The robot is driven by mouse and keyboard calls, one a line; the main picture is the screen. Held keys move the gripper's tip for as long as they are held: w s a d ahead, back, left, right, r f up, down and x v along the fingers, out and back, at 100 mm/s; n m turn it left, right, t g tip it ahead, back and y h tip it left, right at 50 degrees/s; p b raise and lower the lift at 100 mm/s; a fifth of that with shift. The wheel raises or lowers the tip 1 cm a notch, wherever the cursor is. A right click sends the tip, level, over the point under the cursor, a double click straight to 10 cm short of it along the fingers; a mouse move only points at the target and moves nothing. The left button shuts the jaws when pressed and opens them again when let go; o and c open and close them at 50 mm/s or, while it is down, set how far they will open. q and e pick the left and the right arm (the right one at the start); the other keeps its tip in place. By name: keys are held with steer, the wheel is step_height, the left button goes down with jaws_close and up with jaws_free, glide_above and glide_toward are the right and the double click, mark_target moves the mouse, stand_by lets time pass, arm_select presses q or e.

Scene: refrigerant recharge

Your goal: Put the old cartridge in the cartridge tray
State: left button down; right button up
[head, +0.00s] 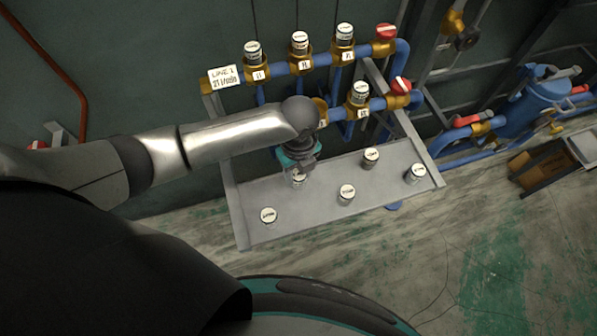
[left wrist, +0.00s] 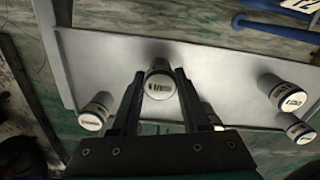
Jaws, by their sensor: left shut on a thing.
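My left gripper (head: 299,168) is shut on a white-capped cartridge (head: 299,181) over the back-left part of the grey metal tray (head: 262,190). In the left wrist view the same cartridge (left wrist: 159,84) stands between the two dark fingers (left wrist: 158,92), its labelled cap facing the camera. Its label is too small to read, and I cannot tell whether its base touches the tray. Several similar cartridges stand apart on the tray, such as one (head: 268,215) at front left and one (head: 347,193) near the middle. My right gripper is not in view.
Behind the tray are blue pipes (head: 307,65) with brass sockets holding cartridges, and red valve handles (head: 386,31). One brass socket (head: 322,106) is partly hidden by my wrist. A blue tank (head: 540,95) and a brown box (head: 540,165) stand at right. The tray's front middle is clear.

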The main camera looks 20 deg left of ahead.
arm_select(q)
steer(key=shift+f, duration=0.1)
steer(key=shift+c, duration=2)
jaws_free()
step_height(320, 180, up, 12)
steer(key=p, duration=0.2)
steer(key=shift+r, duration=0.2)
steer(key=shift+p, duration=0.3)
step_height(320, 180, up, 7)
steer(key=p, duration=0.9)
glide_above(298, 173)
